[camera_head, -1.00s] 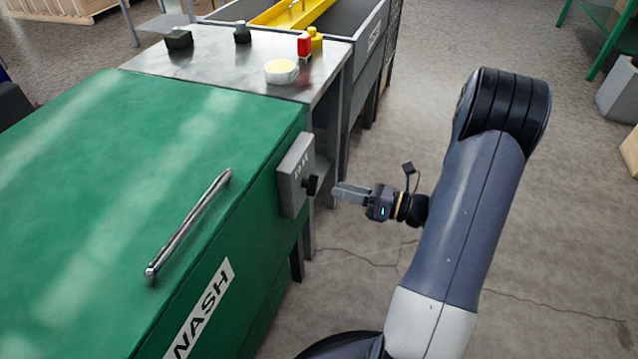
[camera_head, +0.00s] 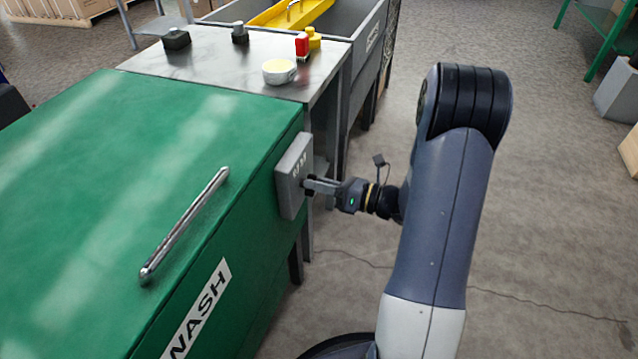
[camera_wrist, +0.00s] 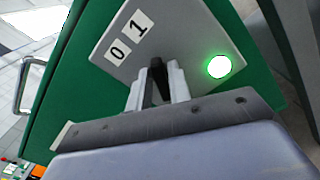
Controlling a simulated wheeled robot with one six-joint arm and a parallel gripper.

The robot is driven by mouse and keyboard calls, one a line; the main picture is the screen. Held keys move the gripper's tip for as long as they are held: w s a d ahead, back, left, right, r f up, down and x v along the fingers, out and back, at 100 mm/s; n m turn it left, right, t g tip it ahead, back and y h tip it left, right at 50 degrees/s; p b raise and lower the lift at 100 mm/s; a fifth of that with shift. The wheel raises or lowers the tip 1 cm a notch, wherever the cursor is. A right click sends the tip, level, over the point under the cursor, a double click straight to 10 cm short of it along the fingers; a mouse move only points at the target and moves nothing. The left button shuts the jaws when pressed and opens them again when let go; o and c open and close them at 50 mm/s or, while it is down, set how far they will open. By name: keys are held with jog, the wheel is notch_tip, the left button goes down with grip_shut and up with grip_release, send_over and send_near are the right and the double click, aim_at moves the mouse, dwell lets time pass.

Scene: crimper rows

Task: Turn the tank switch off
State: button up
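The tank switch is a grey box (camera_head: 292,170) on the side of the green tank (camera_head: 95,165). In the wrist view its plate (camera_wrist: 180,28) bears the labels 0 and 1 and a lit green lamp (camera_wrist: 218,67). The black switch knob (camera_wrist: 157,76) stands between my two fingers. My gripper (camera_head: 312,186) reaches the box from the right, and its fingers (camera_wrist: 159,88) straddle the knob. They look apart, one on each side; whether they touch it is hard to tell. The fingers partly hide the knob in both views.
A metal bench (camera_head: 225,62) behind the tank carries a red bottle, a yellow bottle, a pale round tub and dark items. A bar handle (camera_head: 185,225) sits on the tank lid. The floor (camera_head: 560,215) on the right is clear.

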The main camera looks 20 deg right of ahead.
grip_shut()
jog(key=n+b, duration=0.2)
jog(key=n, duration=0.2)
jog(key=n+b, duration=0.3)
jog(key=n, duration=0.1)
jog(key=n+b, duration=0.2)
jog(key=n, duration=0.1)
jog(key=shift+s+a+f+n, duration=0.1)
jog(key=shift+s+a+n, duration=0.1)
jog(key=shift+s+n, duration=0.15)
jog(key=shift+n+b, duration=0.25)
jog(key=shift+b, duration=0.1)
dwell(0.4)
jog(key=shift+o, duration=1.8)
grip_release()
